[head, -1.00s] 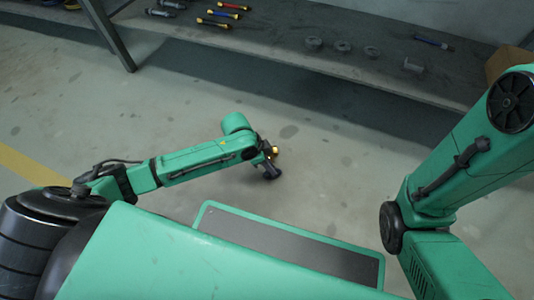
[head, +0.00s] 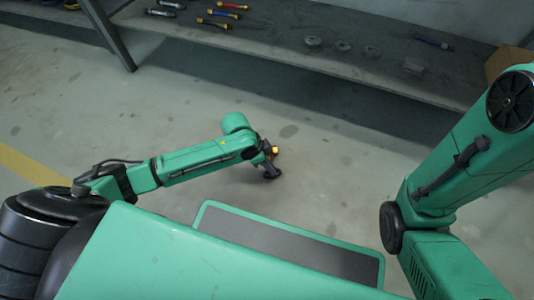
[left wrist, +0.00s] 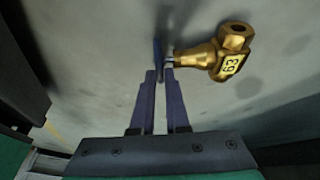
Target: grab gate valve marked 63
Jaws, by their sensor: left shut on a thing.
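The brass gate valve (left wrist: 216,54) shows in the left wrist view, with a label reading 63 on its body. Its narrow end lies between the fingertips of my left gripper (left wrist: 163,62), which is shut on it. The valve sticks out to the right of the fingers, above the concrete floor. In the head view my left gripper (head: 270,165) is small, with a bit of the yellowish valve (head: 272,151) showing at it. My right arm is at the right side of the head view, but its gripper is out of frame.
A grey shelf (head: 300,50) runs across the back. It carries screwdrivers (head: 226,12), several round grey metal parts (head: 343,46), a blue-handled tool (head: 432,42) and a cardboard box (head: 505,62) at the right. A metal leg (head: 108,35) stands at its left. The floor between is clear.

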